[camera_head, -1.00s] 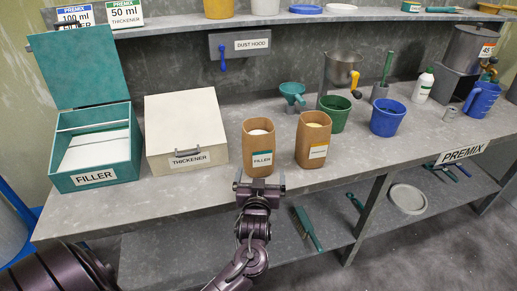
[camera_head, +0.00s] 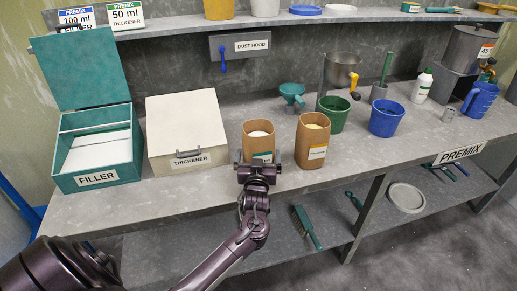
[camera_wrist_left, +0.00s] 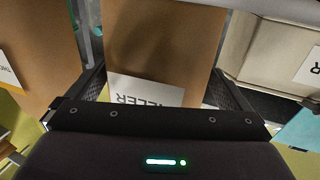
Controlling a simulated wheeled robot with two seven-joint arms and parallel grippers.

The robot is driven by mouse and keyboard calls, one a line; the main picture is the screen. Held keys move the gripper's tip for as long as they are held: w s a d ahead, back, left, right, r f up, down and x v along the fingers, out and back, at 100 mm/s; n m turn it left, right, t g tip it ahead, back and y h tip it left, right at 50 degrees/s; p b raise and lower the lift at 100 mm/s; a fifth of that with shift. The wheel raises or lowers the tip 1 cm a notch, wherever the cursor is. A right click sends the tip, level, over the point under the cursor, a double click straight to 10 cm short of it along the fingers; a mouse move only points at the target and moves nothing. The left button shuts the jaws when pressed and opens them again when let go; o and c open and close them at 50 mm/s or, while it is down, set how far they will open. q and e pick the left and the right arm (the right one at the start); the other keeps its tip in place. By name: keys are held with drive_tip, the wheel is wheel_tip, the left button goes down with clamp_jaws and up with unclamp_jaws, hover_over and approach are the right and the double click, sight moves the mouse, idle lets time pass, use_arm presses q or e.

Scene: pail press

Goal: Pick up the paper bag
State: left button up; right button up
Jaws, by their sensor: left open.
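A brown paper bag with a green-edged FILLER label (camera_head: 258,133) stands upright on the bench, open at the top with pale contents. A second brown paper bag (camera_head: 312,141) with a yellow-edged label stands just to its right. My left gripper (camera_head: 258,160) is at the front of the FILLER bag, its fingers open on either side of the lower part and covering some of the label. In the left wrist view, the FILLER bag (camera_wrist_left: 165,45) is between the two spread fingers; whether they touch it is unclear. My right gripper is out of view.
The cream THICKENER box (camera_head: 185,115) stands close to the left, with the open green FILLER box (camera_head: 125,170) beyond it. The bench front edge is below the gripper.

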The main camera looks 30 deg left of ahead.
use_arm(q)
drive_tip(key=c, duration=1.4)
drive_tip(key=shift+r, duration=0.15)
drive_tip(key=shift+c, duration=0.4)
